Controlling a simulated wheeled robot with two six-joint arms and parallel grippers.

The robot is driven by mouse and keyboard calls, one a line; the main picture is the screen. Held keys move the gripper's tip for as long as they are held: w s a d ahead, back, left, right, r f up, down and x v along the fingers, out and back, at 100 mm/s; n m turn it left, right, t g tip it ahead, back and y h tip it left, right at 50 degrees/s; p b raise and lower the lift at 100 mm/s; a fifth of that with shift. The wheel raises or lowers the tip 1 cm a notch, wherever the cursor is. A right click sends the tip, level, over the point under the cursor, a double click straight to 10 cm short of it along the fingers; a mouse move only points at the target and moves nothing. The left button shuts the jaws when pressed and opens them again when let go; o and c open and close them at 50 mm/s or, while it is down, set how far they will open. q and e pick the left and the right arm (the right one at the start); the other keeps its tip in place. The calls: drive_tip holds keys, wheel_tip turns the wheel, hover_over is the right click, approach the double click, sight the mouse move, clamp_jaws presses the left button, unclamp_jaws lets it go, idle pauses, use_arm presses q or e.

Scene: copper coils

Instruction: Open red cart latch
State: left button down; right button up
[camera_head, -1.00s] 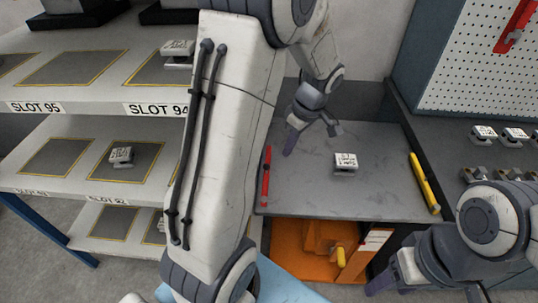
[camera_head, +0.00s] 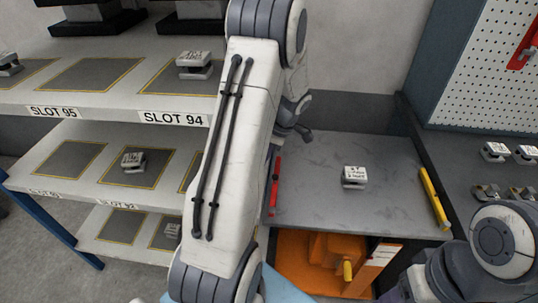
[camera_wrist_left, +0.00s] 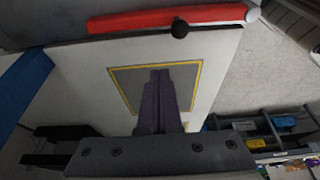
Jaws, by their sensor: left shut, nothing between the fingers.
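The red latch (camera_head: 275,185) is a bar along the left edge of the grey cart top (camera_head: 320,200). In the left wrist view the red bar (camera_wrist_left: 165,20) crosses the top, with a round black knob near its right part. My left gripper (camera_wrist_left: 163,72) is shut and empty, its purple fingers below the red bar in that view and apart from it in the picture. In the head view my left arm hides most of this gripper. My right gripper (camera_head: 396,291) is at the bottom edge, mostly cut off.
A small white-topped block (camera_head: 354,178) sits on the cart top. A yellow bar (camera_head: 434,197) lies along its right edge. An orange compartment (camera_head: 300,262) is below. A slotted shelf (camera_head: 95,115) stands left, a pegboard (camera_head: 490,85) right.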

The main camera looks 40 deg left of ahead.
sight(275, 180)
use_arm(q)
drive_tip(key=x, duration=0.6)
drive_tip(key=shift+s+p, duration=0.1)
drive_tip(key=shift+p, duration=0.2)
drive_tip(key=w+d, duration=0.1)
drive_tip(key=d+p, duration=0.1)
drive_tip(key=shift+w+d, duration=0.3)
drive_tip(key=shift+w, duration=0.1)
drive_tip(key=shift+w+d+f+p, duration=0.1)
drive_tip(key=shift+w+d+p, duration=0.15)
drive_tip(key=shift+d+p, duration=0.1)
